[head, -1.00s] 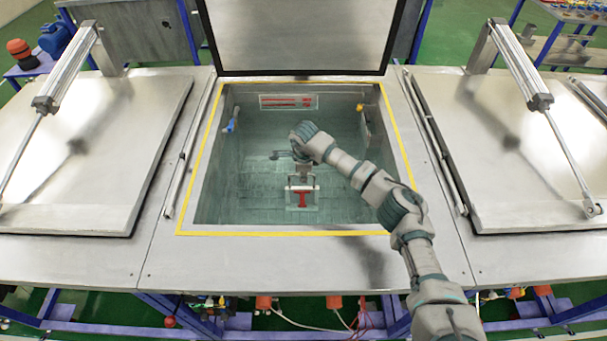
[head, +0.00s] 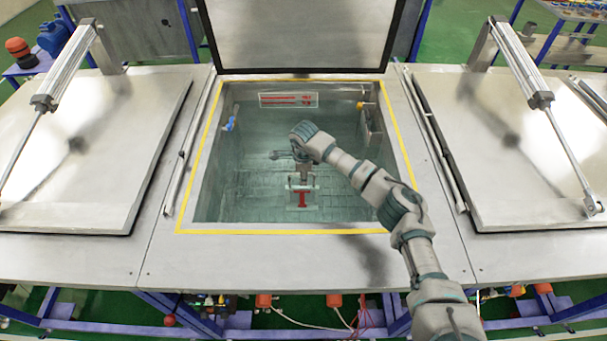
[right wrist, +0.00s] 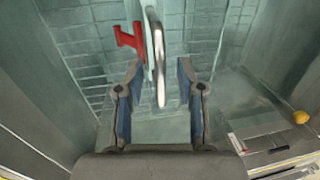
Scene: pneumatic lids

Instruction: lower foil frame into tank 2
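The open middle tank (head: 400,160) has a yellow-edged rim and brick-patterned inner walls. My right gripper (head: 304,178) is down inside it, above a small pale frame with a red T-shaped part (head: 302,198), which I take to be the foil frame. In the right wrist view, my right gripper (right wrist: 160,80) has its fingers apart. A shiny metal loop handle (right wrist: 157,55) stands between and beyond the fingertips, with visible gaps on both sides. The red part (right wrist: 130,40) is left of it. Whether the frame rests on the tank bottom is unclear. My left gripper is out of view.
The raised lid (head: 300,35) stands behind the tank. Closed lids (head: 90,150) and (head: 530,150) with pneumatic cylinders lie on either side. A blue fitting (head: 230,123) and a yellow one (head: 361,105) are on the tank walls. A red-marked sign (head: 288,100) is at the back.

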